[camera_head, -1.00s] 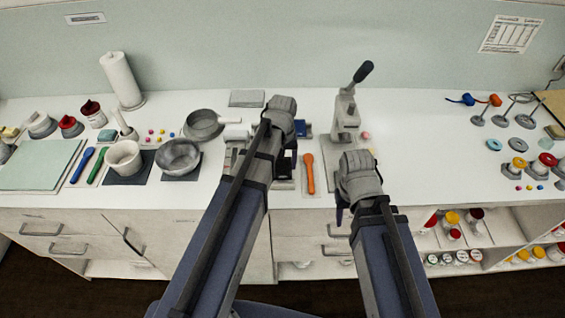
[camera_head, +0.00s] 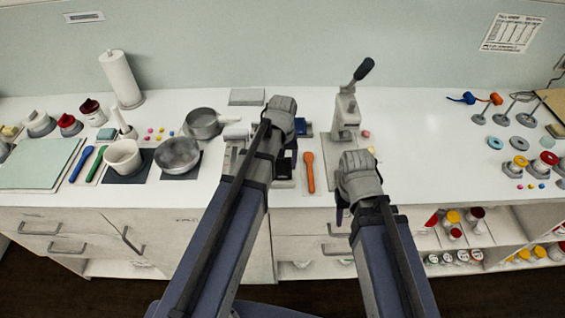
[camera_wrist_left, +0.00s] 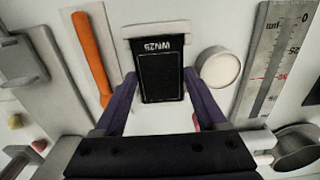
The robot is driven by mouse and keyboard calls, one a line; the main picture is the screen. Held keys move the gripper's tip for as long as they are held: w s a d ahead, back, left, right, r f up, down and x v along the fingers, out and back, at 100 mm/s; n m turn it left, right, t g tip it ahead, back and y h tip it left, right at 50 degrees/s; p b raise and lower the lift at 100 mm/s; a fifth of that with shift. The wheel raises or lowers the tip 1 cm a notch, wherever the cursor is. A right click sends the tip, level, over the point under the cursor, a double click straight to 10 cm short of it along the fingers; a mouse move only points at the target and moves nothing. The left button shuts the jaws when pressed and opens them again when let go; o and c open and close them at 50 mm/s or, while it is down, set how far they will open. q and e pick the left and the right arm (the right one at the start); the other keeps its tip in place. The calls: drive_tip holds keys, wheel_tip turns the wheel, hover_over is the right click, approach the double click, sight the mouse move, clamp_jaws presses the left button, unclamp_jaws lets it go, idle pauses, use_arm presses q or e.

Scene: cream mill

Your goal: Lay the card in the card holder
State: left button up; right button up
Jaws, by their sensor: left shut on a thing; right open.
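A black card (camera_wrist_left: 161,75) with white lettering shows in the left wrist view, between the two purple fingers of my left gripper (camera_wrist_left: 160,82). The gripper is shut on it. The pale card holder (camera_wrist_left: 155,30) shows beyond the card's far edge and below its near edge, so the card is over or in it; I cannot tell whether it touches the bottom. In the head view my left gripper (camera_head: 291,138) is above the counter, and its wrist hides part of the holder. My right gripper (camera_head: 341,212) is open and empty by the counter's front edge.
An orange-handled tool (camera_head: 309,172) lies right of the holder. A lever press (camera_head: 345,115) stands behind my right gripper. A round white-topped pot (camera_wrist_left: 218,67) and a ruled scale (camera_wrist_left: 272,60) are close to the card. The counter to the right of the press is largely clear.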

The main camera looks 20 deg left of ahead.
use_arm(q)
drive_tip(key=shift+f, duration=0.15)
drive_tip(key=o, duration=1.3)
wheel_tip(320, 180, up, 8)
drive_tip(key=p, duration=0.8)
drive_tip(key=s+d+f+m+b, duration=0.1)
drive_tip(key=s+d+m, duration=0.1)
drive_tip(key=s+d, duration=0.1)
drive_tip(key=s+d+f+m+b, duration=0.1)
drive_tip(key=s+d+m, duration=0.1)
drive_tip(key=s+d, duration=0.2)
drive_tip(key=s+d+f+m+y+b, duration=0.1)
drive_tip(key=s+d+m, duration=0.2)
drive_tip(key=s, duration=0.4)
drive_tip(key=shift+s+d+f+b, duration=0.2)
drive_tip(key=shift+b, duration=0.15)
